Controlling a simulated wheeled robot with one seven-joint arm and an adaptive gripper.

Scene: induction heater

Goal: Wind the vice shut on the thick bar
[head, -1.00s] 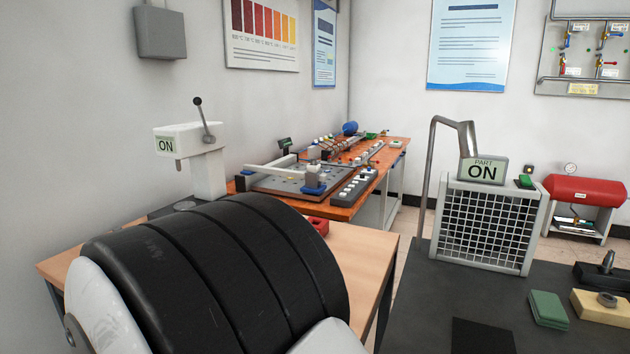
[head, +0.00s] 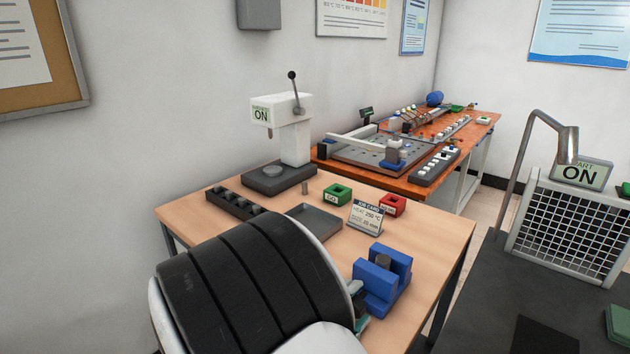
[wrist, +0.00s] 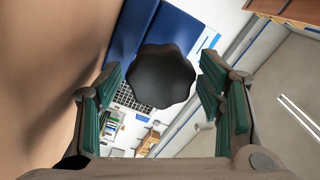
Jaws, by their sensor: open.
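The blue vice (head: 390,289) sits at the front right of the wooden table. In the wrist view a black lobed knob (wrist: 162,77) shows in front of the blue vice body (wrist: 130,28). My gripper (head: 358,302) is at the vice's left side in the head view, mostly hidden by my arm. In the wrist view its teal-padded fingers are open, one on each side of the knob, with gaps showing.
A grey tray (head: 314,221), a job card (head: 366,217), a green block (head: 338,194) and a red block (head: 392,205) are behind the vice. A dark rack (head: 236,204) and a white press (head: 290,135) stand further back. A dark bench (head: 480,300) lies right.

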